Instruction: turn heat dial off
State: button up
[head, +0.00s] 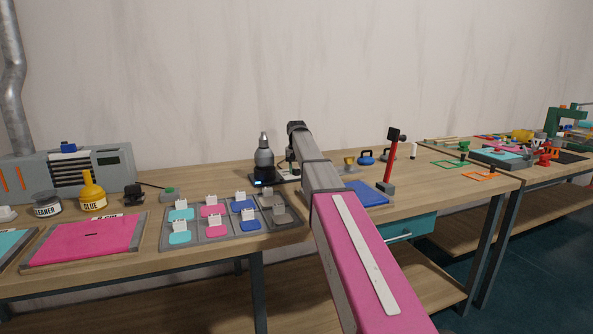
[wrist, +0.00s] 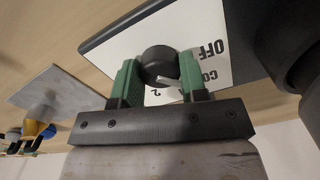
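A round black dial (wrist: 158,64) with a light grey pointer sits on a white panel (wrist: 205,28) in the wrist view. The panel carries the word OFF, part of another word and a number 2. My gripper (wrist: 158,78) has one green finger on each side of the dial. The gaps between fingers and dial are very small, and I cannot tell whether they touch it. In the head view my arm reaches to the bench beside a dark appliance (head: 264,174) with a small lit display. The gripper and the dial are hidden or too small there.
A dark rounded object stands close to the right of the gripper in the wrist view. On the bench, a tray (head: 188,246) of coloured tags lies left of the arm.

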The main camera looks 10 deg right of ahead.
aim_at(296, 169)
jog(key=n, duration=0.3)
jog(key=shift+n, duration=2.4)
jog(key=o, duration=0.9)
jog(key=shift+r, duration=0.1)
notch_tip(296, 169, up, 11)
jog(key=shift+f, duration=0.2)
